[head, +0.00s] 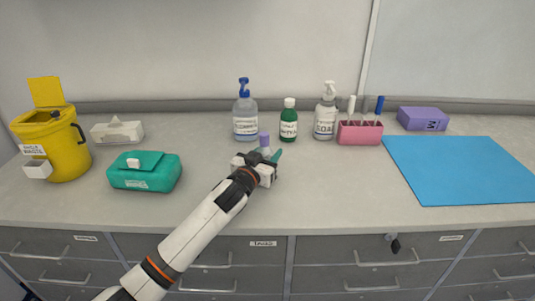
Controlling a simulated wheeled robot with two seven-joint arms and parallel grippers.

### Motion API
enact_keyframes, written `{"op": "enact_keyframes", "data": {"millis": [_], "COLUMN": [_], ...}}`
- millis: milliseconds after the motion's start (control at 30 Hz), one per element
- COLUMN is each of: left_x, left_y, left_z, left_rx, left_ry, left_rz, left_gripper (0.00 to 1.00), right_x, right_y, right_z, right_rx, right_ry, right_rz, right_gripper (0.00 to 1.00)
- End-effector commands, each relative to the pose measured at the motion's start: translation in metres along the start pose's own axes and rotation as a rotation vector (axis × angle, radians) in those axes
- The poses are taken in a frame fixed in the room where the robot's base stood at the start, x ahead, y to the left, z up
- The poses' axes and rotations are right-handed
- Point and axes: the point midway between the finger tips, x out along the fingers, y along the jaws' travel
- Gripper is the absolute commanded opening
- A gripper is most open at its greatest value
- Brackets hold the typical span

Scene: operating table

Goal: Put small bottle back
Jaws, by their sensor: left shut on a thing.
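My left gripper (266,160) reaches in from the lower left and is shut on a small bottle with a purple cap (264,140). Most of the bottle's body is hidden by the gripper, so I cannot tell whether it touches the counter. A teal piece shows at the gripper's right side; I cannot tell what it is part of. Behind the gripper stand a clear pump bottle with a blue top (245,118), a green bottle with a white cap (289,122) and a white soap pump bottle (325,117). My right gripper is not in view.
A pink holder (360,133) with pens and a purple box (423,119) stand right of the bottles. A blue mat (460,170) covers the right. A teal wipes pack (145,172), tissue box (118,131) and yellow bin (62,148) are left. The front centre counter (335,185) is clear.

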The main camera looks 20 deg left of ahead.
Motion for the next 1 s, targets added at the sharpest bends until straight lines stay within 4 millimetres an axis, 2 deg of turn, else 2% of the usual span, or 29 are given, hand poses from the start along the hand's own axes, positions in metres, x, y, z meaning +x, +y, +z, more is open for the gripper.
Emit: {"op": "enact_keyframes", "data": {"millis": [200,233,367,733,867,1000], "left_x": [0.0,0.0,0.0,-0.002,-0.018,-0.045], "left_y": [0.0,0.0,0.0,0.0,0.0,0.0], "left_z": [-0.003,-0.004,-0.003,0.001,-0.001,-0.002], "left_rx": [-0.001,0.0,0.0,0.001,-0.001,0.0], "left_ry": [-0.001,0.0,0.001,0.001,0.001,0.001], "left_rz": [0.0,0.0,0.0,0.0,-0.001,-0.001], "left_gripper": [0.15,0.44,0.64,0.64,0.64,0.64], "right_x": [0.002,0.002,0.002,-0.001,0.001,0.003], "right_y": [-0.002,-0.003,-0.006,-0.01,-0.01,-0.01], "right_z": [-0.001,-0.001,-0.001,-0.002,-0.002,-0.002], "right_rx": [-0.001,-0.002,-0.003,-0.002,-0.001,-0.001], "right_ry": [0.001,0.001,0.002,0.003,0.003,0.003], "right_rz": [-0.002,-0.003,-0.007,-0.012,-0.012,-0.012], "right_gripper": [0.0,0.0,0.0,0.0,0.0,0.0]}}
